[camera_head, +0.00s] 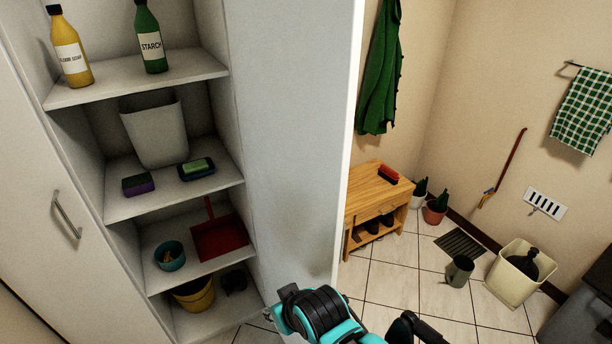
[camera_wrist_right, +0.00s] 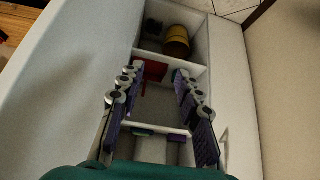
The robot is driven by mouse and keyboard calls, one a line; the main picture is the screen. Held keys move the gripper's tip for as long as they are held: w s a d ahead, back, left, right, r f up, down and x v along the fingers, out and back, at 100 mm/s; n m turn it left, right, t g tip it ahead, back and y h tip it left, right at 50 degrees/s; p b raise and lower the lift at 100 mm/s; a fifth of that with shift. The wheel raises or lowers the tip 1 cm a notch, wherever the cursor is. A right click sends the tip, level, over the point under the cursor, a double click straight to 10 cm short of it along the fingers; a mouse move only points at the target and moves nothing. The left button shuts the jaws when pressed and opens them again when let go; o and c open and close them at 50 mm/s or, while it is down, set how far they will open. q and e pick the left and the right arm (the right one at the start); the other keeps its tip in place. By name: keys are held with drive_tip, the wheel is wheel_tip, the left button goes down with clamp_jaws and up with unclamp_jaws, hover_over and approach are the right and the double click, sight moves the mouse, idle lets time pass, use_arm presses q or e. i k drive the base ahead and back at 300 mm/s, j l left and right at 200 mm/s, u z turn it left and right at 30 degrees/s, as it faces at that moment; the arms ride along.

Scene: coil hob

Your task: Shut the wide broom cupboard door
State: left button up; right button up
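The wide broom cupboard door (camera_head: 290,130) stands open at the right of the shelves, its pale inner face toward me. It also shows as the large pale panel on the left of the right wrist view (camera_wrist_right: 70,80). My right arm comes up at the bottom of the head view, in front of the door's lower part; its fingertips cannot be made out there. In the right wrist view my right gripper (camera_wrist_right: 156,80) is open and empty, its two fingers apart in front of the shelves. I see no contact with the door. My left gripper is not in view.
Open shelves hold bottles (camera_head: 70,55), a grey bin (camera_head: 157,132), sponges, a red dustpan (camera_head: 219,235) and a yellow bucket (camera_head: 195,294). A narrower door with a handle (camera_head: 67,215) is shut at left. A wooden bench (camera_head: 375,200) stands beyond the open door.

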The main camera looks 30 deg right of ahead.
sight(296, 64)
drive_tip(key=k+l+u, duration=0.1)
drive_tip(key=l, duration=0.25)
drive_tip(key=k+l, duration=0.25)
drive_tip(key=k+l+u, duration=0.15)
drive_tip(key=l, duration=0.3)
drive_tip(key=i+l, duration=0.1)
drive_tip(key=l, duration=0.5)
drive_tip(key=l+u, duration=0.15)
drive_tip(key=l, duration=0.45)
drive_tip(key=i, duration=0.05)
